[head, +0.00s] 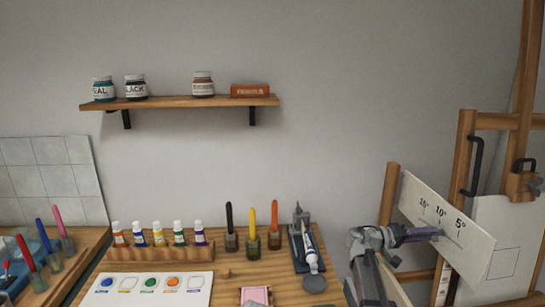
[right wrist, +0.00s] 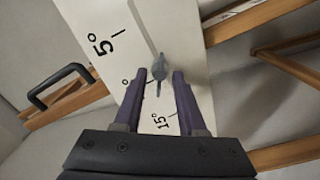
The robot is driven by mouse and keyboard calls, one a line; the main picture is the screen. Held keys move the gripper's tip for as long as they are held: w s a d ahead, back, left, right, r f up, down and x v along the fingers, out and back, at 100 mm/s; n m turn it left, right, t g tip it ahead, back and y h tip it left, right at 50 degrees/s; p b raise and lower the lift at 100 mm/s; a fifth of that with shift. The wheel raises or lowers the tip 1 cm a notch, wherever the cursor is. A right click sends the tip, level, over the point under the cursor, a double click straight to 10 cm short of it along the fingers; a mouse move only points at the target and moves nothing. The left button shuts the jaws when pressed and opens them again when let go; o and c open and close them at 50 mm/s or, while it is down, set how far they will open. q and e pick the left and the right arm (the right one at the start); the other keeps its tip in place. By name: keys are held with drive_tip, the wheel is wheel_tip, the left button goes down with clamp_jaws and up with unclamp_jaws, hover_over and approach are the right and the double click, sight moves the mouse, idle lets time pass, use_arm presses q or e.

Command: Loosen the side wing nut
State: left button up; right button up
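The side wing nut (right wrist: 158,70) is a small grey part on the white angle plate (right wrist: 88,18), beside a slot and the printed angle marks. In the right wrist view it sits between the fingertips of my right gripper (right wrist: 160,76). The fingers are open, with a visible gap on each side of the nut. In the head view the right gripper (head: 430,234) reaches from the left to the face of the angle plate (head: 468,250); its fingers largely hide the nut there. My left gripper is not in view.
The wooden easel (head: 526,90) stands behind the plate, with a black handle (head: 474,165). A bench at left of the arm holds paint tubes (head: 158,236), brush jars (head: 252,240) and a palette (head: 200,282). A wall shelf (head: 180,103) carries jars.

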drive_tip(key=shift+s+a, duration=0.15)
drive_tip(key=shift+a, duration=1.35)
drive_tip(key=shift+s+a, duration=0.1)
drive_tip(key=shift+a, duration=1.35)
